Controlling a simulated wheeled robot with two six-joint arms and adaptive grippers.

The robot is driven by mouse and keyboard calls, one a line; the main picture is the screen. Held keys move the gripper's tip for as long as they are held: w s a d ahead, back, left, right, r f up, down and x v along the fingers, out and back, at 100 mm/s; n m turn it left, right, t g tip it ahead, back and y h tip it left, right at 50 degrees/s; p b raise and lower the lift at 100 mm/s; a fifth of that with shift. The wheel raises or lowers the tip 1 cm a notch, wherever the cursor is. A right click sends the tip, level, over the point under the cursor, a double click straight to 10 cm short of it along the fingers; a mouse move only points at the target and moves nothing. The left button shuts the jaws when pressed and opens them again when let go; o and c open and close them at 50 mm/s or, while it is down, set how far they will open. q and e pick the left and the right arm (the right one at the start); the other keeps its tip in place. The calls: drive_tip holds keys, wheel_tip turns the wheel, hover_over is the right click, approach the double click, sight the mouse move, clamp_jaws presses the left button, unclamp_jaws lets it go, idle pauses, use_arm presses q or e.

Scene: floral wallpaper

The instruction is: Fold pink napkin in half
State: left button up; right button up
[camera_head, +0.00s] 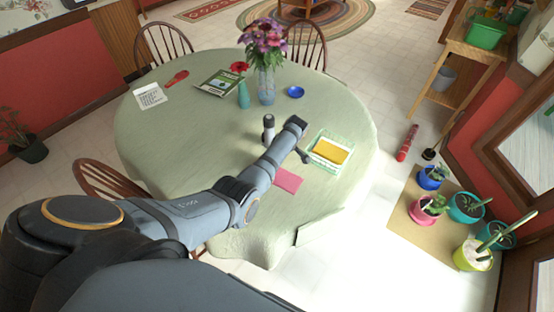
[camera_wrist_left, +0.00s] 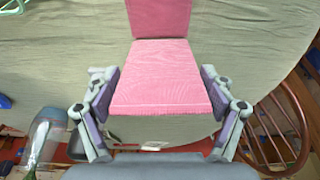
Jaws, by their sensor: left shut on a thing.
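The pink napkin (camera_head: 288,180) is on the green tablecloth, beside my left forearm, which hides part of it in the head view. In the left wrist view the napkin (camera_wrist_left: 160,18) shows a crease across it. Its nearer part (camera_wrist_left: 158,75) is wide and stands between the two fingers of my left gripper (camera_wrist_left: 152,73), which is shut on it. The fingers sit at the napkin's two sides. In the head view the left gripper is mostly hidden by my own arm. My right gripper is not in view.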

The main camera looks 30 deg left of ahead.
use_arm(q)
drive_tip(key=shift+s+f, duration=0.1)
drive_tip(key=o, duration=0.6)
drive_tip(key=shift+o, duration=0.2)
drive_tip(key=v, duration=1.2)
